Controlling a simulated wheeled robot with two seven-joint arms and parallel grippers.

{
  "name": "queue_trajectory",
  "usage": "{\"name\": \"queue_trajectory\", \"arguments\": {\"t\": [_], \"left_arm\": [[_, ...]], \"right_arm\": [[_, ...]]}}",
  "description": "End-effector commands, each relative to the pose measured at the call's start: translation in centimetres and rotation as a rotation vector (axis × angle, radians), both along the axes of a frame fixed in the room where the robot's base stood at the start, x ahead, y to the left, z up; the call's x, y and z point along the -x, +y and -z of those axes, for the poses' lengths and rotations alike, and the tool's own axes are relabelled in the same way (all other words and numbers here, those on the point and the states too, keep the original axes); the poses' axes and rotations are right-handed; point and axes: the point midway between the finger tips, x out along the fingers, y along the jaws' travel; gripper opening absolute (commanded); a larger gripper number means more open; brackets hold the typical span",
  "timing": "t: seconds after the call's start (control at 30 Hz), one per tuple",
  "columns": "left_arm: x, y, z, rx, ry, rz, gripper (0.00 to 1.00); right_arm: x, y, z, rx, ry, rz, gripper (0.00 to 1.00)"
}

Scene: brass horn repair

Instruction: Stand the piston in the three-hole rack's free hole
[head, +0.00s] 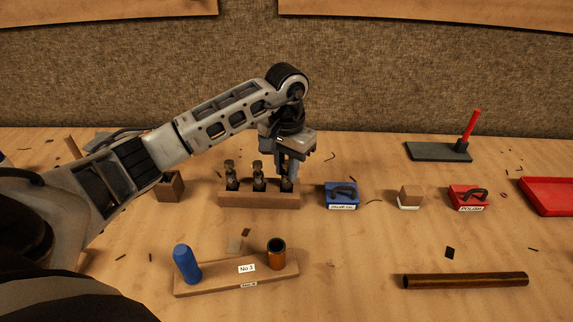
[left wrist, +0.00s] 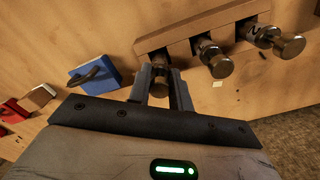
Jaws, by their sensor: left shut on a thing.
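The wooden three-hole rack (head: 258,200) stands at the middle of the bench. Two dark metal pistons stand upright in its left (head: 231,174) and middle (head: 258,174) holes. My left gripper (head: 288,178) points down over the right-hand hole, its fingers shut on a third piston. In the left wrist view, this held piston (left wrist: 160,86) shows its round knob between the fingers (left wrist: 160,90), and its stem meets the rack's near end (left wrist: 150,44). The fingers hide its lower part, so I cannot tell how deep it sits. My right gripper is not in view.
A blue handled block (head: 341,196) stands just right of the rack, and a small wooden block (head: 171,186) to its left. In front lies a board (head: 215,284) with a blue peg (head: 186,264) and a copper-coloured tube (head: 276,254). A brass tube (head: 465,280) lies front right.

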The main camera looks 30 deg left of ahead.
Motion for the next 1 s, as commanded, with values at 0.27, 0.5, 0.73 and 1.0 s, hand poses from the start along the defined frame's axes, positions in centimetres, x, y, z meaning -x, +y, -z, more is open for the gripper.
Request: {"name": "queue_trajectory", "arguments": {"t": [0.27, 0.5, 0.73, 1.0], "left_arm": [[0.0, 0.0, 0.3, 0.0, 0.001, 0.0, 0.42], [0.0, 0.0, 0.2, 0.0, 0.001, 0.0, 0.42], [-0.1, 0.1, -2.1, -0.002, -0.005, -0.001, 0.42], [-0.1, 0.1, -8.0, -0.002, -0.005, -0.002, 0.42]], "right_arm": [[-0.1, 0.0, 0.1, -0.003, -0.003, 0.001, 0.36], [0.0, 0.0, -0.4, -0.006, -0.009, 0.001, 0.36], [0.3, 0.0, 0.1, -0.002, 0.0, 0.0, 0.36], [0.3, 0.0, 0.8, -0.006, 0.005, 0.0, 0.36]]}}
